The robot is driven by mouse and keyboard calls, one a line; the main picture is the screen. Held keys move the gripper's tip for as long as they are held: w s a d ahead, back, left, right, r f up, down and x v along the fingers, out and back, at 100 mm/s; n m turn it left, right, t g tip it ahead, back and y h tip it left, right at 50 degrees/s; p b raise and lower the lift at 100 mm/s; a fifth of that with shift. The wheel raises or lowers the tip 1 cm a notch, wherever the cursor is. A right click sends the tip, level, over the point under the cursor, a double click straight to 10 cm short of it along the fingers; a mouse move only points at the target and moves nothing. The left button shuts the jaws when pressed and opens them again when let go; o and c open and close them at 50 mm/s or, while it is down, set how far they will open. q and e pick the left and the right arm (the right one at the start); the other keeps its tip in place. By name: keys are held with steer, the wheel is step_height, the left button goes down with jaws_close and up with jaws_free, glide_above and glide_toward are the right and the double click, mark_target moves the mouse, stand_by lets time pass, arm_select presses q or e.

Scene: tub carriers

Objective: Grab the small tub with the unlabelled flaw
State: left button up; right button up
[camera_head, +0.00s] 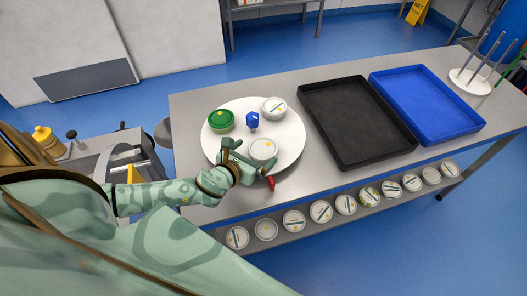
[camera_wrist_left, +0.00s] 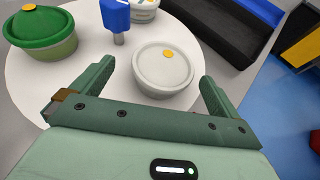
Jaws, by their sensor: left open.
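A small white tub (camera_head: 263,149) stands upright on the near side of a round white turntable (camera_head: 287,165). Its lid has a yellow dot and no visible label band; it also shows in the left wrist view (camera_wrist_left: 163,72). My left gripper (camera_wrist_left: 158,76) is open, its fingers to either side of this tub in that view; contact cannot be told. A second white tub (camera_head: 274,107) with a marked lid stands at the back of the turntable. A tub with a green lid (camera_head: 221,120) stands at its left. My right gripper is not in view.
A blue upright piece (camera_head: 252,120) stands at the turntable's middle, close to the tubs. A black tray (camera_head: 357,125) and a blue tray (camera_head: 428,105) lie empty to the right. Several lidded tubs line a lower shelf (camera_head: 330,226) along the front.

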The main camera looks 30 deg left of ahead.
mark_target(264, 147)
arm_select(q)
steer(key=x, duration=0.3)
steer(key=b+x, duration=0.1)
steer(key=x, duration=0.1)
steer(key=shift+w+d, duration=0.3)
steer(key=shift+r, duration=0.1)
steer(key=shift+s, duration=0.1)
steer(key=c, duration=1)
steer(key=shift+c, duration=0.3)
steer(key=shift+r, duration=0.15)
